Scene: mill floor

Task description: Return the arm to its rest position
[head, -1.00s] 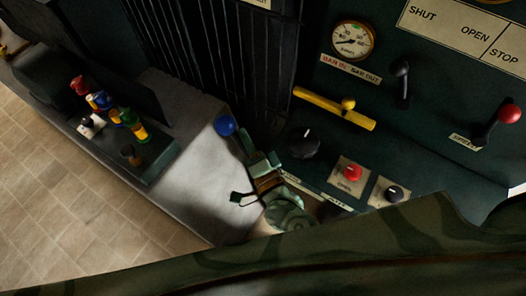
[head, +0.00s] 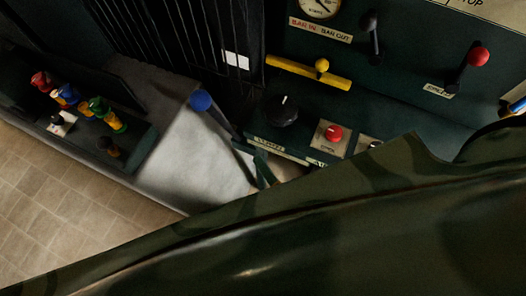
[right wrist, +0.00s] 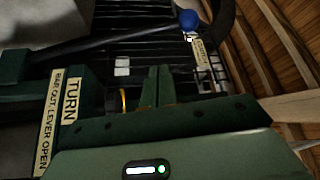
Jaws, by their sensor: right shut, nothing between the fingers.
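My right gripper (head: 262,172) is at the lower middle of the head view, mostly hidden behind my camouflage-patterned arm. It is beside the dark console front, right of the blue-knobbed lever (head: 200,101). In the right wrist view its two green fingers (right wrist: 157,86) are together with nothing between them. The blue knob (right wrist: 188,18) shows there beyond the fingertips, apart from them. I do not see my left gripper in either view.
The console carries a yellow bar (head: 308,72), a black knob (head: 282,110), a red button (head: 333,133) and a red-knobbed lever (head: 478,57). A dark tray (head: 140,148) with several coloured pieces is at left. Tiled floor (head: 50,215) is open at lower left.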

